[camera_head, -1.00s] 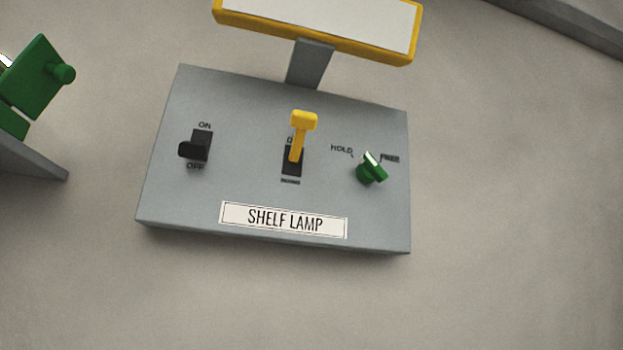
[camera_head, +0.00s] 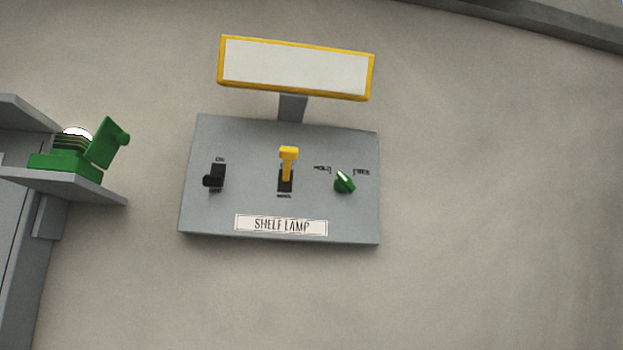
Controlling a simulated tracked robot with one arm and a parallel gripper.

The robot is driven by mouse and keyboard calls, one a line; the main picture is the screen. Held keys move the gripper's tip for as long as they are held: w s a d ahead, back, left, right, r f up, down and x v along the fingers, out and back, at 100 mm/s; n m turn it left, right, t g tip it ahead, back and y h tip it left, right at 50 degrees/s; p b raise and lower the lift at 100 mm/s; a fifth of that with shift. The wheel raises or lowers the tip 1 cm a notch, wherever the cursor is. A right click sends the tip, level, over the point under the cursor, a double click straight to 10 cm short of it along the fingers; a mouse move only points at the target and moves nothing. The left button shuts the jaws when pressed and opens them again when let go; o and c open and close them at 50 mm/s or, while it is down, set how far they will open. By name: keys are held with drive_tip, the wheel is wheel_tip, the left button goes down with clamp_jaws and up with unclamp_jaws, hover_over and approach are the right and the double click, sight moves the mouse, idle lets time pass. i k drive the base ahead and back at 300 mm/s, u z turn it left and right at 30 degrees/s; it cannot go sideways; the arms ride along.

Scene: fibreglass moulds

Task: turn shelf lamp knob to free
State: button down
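The shelf lamp panel (camera_head: 215,225) is a grey sloped box on the wall, labelled SHELF LAMP. Its green knob (camera_head: 345,184) with a white mark sits at the right, below the words HOLD and FREE. The white mark lies at the knob's upper left side and seems nearer HOLD, but it is too small to be sure. A yellow lever (camera_head: 288,163) stands in the middle slot. A black switch (camera_head: 214,177) sits at the left by ON and OFF, with its tip low towards OFF. My gripper is not in view, and nothing touches the panel.
A blank white sign (camera_head: 296,68) with a yellow frame stands on a post above the panel. At the left, a green device (camera_head: 66,163) with a raised flap rests on a grey shelf (camera_head: 82,189). The wall right of the panel is bare.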

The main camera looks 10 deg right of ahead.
sight(343, 184)
drive_tip(key=z, duration=0.15)
drive_tip(key=i, duration=1)
drive_tip(key=u, duration=0.05)
